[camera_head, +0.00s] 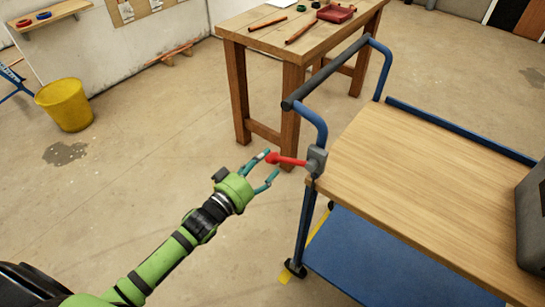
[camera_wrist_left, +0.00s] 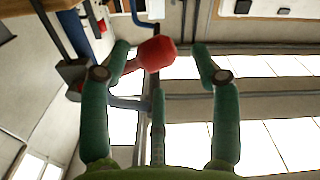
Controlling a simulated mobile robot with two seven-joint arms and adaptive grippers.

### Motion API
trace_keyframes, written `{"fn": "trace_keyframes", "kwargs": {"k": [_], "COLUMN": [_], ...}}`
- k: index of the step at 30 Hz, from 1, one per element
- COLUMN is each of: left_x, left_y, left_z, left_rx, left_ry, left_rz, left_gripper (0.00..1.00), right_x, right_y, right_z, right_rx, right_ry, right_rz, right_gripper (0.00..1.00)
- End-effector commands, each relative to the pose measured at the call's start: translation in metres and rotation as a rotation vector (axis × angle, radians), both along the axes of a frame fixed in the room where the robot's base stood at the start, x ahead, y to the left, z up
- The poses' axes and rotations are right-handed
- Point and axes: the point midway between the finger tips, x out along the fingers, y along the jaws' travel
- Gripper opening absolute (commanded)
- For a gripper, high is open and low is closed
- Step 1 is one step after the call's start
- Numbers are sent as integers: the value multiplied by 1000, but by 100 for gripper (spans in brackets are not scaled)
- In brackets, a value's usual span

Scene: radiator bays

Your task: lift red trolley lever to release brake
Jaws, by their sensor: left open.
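The red lever (camera_head: 287,160) sticks out to the left from a grey bracket (camera_head: 316,158) at the corner of the blue trolley (camera_head: 430,177). It ends in a rounded red knob. My left gripper (camera_head: 270,170) is open, with its teal fingers close around the knob end in the head view. In the left wrist view the red knob (camera_wrist_left: 156,53) shows between the open fingertips (camera_wrist_left: 160,58), nearer the left one. I cannot tell whether a finger touches it. My right gripper is not in view.
A wooden workbench (camera_head: 262,30) with a red tray (camera_head: 336,13) stands behind the trolley. The trolley's dark push handle (camera_head: 325,72) rises above the lever. A yellow bucket (camera_head: 66,104) stands at the left beside a dark floor stain (camera_head: 64,153). The floor left of the trolley is mostly clear.

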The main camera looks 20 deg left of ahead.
Motion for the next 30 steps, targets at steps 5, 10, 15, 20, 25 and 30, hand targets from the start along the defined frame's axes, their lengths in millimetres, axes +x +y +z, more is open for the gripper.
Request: {"fn": "trace_keyframes", "kwargs": {"k": [5,10,15,20,25,30], "left_x": [25,35,36,36,36,36], "left_y": [-9,-13,-14,-13,-13,-11], "left_z": [0,0,-1,-1,-1,1], "left_rx": [1,1,2,2,3,8], "left_ry": [0,1,2,2,1,-1], "left_rz": [1,0,0,0,0,0], "left_gripper": [63,63,63,39,0,0], "right_x": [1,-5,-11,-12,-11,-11], "right_y": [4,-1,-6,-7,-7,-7], "right_z": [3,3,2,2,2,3], "right_rx": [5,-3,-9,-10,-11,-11], "right_ry": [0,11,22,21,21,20], "right_rz": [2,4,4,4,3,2], "right_gripper": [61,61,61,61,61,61]}}
